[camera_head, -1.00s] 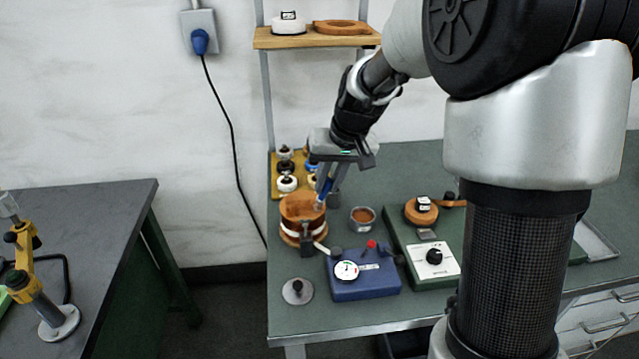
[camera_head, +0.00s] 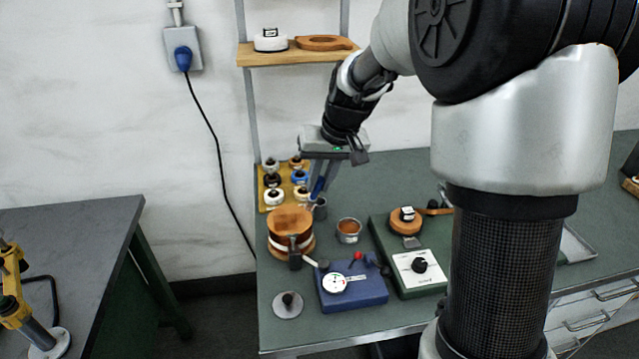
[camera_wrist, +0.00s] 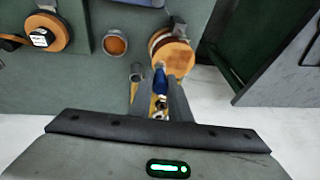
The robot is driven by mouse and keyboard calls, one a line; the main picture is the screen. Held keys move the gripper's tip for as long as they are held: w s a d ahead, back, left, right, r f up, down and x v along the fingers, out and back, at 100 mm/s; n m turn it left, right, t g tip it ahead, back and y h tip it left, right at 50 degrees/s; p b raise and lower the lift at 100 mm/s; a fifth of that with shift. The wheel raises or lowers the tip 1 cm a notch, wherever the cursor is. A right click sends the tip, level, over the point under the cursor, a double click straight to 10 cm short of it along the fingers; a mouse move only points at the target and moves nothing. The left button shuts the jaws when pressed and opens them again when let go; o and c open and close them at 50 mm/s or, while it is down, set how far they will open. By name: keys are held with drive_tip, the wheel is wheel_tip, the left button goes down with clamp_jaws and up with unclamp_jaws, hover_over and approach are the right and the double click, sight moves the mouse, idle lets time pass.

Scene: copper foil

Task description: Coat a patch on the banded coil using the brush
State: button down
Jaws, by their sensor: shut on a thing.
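The banded coil (camera_head: 283,222) is a copper-orange drum with a white band, upright near the table's left edge; it also shows in the wrist view (camera_wrist: 172,54). My gripper (camera_head: 321,187) is shut on the brush, whose blue handle (camera_head: 317,186) shows between the fingers, also in the wrist view (camera_wrist: 160,82). It is above and behind the coil, slightly right of it. The bristles are hard to make out, and I cannot tell whether they touch anything. A small grey cup (camera_head: 320,210) stands just behind and right of the coil, close to the brush.
A cup with brown-orange contents (camera_head: 348,229) stands right of the coil. A blue gauge box (camera_head: 355,291) and a grey disc with a knob (camera_head: 288,305) are in front. A green unit (camera_head: 420,272) is to the right. A yellow rack (camera_head: 262,190) of spools is behind.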

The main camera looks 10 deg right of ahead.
drive_tip(key=shift+r+p, duration=0.3)
drive_tip(key=shift+r, duration=0.55)
drive_tip(key=shift+r+p, duration=1.1)
drive_tip(key=shift+r, duration=0.45)
